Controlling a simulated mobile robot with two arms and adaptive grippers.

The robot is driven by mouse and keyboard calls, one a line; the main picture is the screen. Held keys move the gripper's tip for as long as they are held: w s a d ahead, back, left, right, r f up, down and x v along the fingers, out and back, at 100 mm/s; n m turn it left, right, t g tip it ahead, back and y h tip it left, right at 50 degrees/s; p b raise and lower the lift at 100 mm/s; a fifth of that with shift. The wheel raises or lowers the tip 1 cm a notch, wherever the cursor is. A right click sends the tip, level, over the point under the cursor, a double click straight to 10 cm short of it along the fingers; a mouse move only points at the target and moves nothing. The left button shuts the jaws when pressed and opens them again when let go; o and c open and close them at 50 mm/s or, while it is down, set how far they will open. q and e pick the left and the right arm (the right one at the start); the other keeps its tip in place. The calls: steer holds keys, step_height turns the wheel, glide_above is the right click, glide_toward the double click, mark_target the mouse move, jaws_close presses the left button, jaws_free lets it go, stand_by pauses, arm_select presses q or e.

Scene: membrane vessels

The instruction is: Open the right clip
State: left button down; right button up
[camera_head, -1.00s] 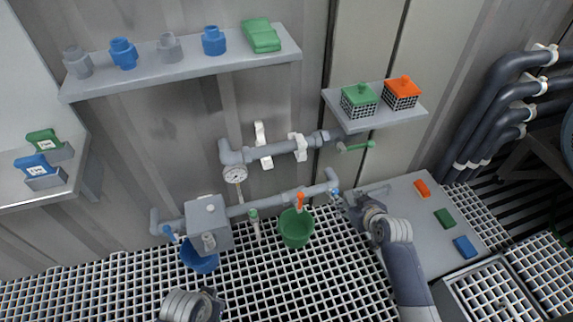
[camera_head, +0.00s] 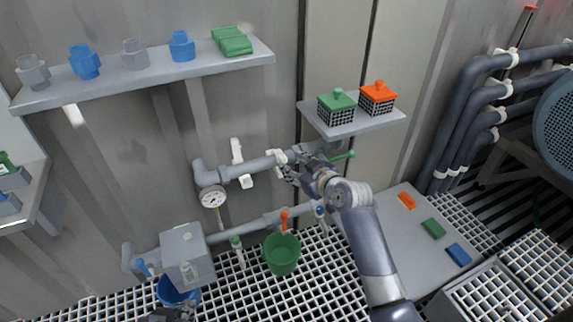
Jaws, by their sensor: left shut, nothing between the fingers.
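The upper grey pipe (camera_head: 256,166) runs along the wall above the round gauge. The right clip (camera_head: 281,158) is a white clip near the pipe's right end, partly hidden by my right gripper. My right gripper (camera_head: 287,174) is right at this clip, its fingers small and dark against the pipe; I cannot tell whether they touch or grip it. The left clip (camera_head: 237,150) shows white parts above and below the pipe. My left gripper (camera_head: 172,315) is at the bottom edge, partly cut off, shut and empty, far below the clips.
A gauge (camera_head: 212,197) hangs under the pipe. A green-handled valve (camera_head: 343,155) is just right of my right gripper, below a shelf (camera_head: 357,126) with two caged blocks. A grey box (camera_head: 186,256), blue bucket (camera_head: 172,291) and green bucket (camera_head: 283,253) are lower down.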

mark_target(284, 160)
steer(key=b+x, duration=0.1)
steer(key=x, duration=0.3)
steer(key=shift+w+a+f, duration=0.1)
steer(key=shift+w+f, duration=0.1)
steer(key=shift+w, duration=0.1)
arm_select(q)
steer(key=w+d+r+t+h, duration=0.1)
steer(key=w+d+r+t, duration=0.1)
steer(key=w+r+t, duration=0.2)
steer(key=shift+w+d+r+t+b, duration=0.3)
steer(key=shift+w+d+r+t, duration=0.1)
steer(key=shift+w+r, duration=0.95)
arm_select(e)
steer(key=shift+w+a, duration=0.1)
steer(key=shift+w, duration=0.05)
arm_select(q)
steer(key=shift+w+f, duration=0.1)
steer(key=shift+f, duration=0.1)
arm_select(e)
jaws_close()
